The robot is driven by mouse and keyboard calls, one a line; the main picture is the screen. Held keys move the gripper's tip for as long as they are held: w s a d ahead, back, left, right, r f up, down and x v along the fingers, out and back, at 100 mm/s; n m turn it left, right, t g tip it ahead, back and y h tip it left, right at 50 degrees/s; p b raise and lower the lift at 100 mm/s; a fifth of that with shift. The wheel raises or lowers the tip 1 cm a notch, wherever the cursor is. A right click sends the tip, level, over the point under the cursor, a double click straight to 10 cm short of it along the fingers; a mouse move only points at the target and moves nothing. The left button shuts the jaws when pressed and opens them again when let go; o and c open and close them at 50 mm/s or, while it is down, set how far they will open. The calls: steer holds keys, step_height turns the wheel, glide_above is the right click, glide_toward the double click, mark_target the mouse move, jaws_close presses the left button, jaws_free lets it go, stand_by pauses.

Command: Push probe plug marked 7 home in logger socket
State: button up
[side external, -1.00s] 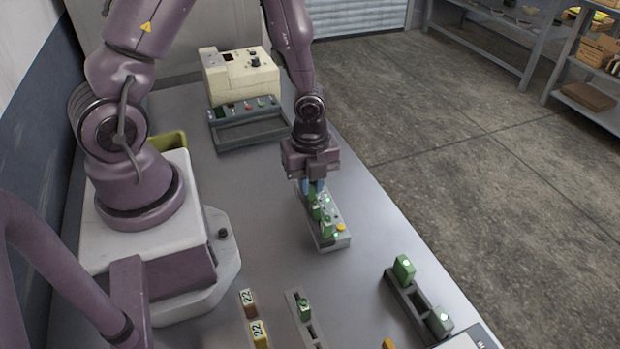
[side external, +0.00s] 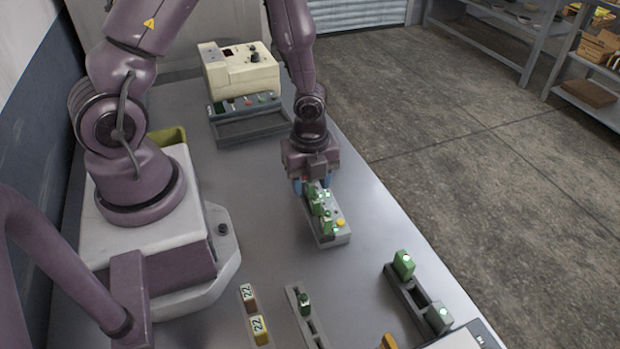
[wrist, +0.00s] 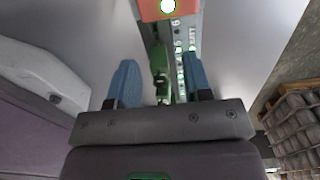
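The logger (side external: 333,239) is a grey narrow box on the bench with several green plugs (side external: 318,208) standing in a row in it. My gripper (side external: 312,184) is over its far end, pointing down. In the wrist view, the blue fingers of my gripper (wrist: 161,82) stand wide apart, with a gap on both sides of a green plug (wrist: 160,62) between them. No number 7 is readable on that plug, and its seating depth cannot be told. The labelled face of the logger (wrist: 187,33) shows beyond the fingers.
Two grey racks with green plugs (side external: 404,266) (side external: 304,302) stand nearer the camera, beside tags marked 22 (side external: 259,329). A cream instrument (side external: 240,70) and grey tray (side external: 250,128) are at the back. An orange-red block (wrist: 168,9) shows at the wrist view's top edge.

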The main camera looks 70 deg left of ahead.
step_height(320, 180, up, 13)
stand_by(0.6)
steer(key=s+d+r+n+t, duration=0.1)
steer(key=s+r+n, duration=0.3)
steer(key=r+n, duration=0.4)
steer(key=s+d+r+n+t, duration=0.1)
steer(key=s+r+n+t, duration=0.3)
steer(key=r+n, duration=0.4)
steer(key=n, duration=0.3)
steer(key=shift+d+r+t, duration=0.3)
steer(key=shift+d+r, duration=0.05)
steer(key=shift+r, duration=0.05)
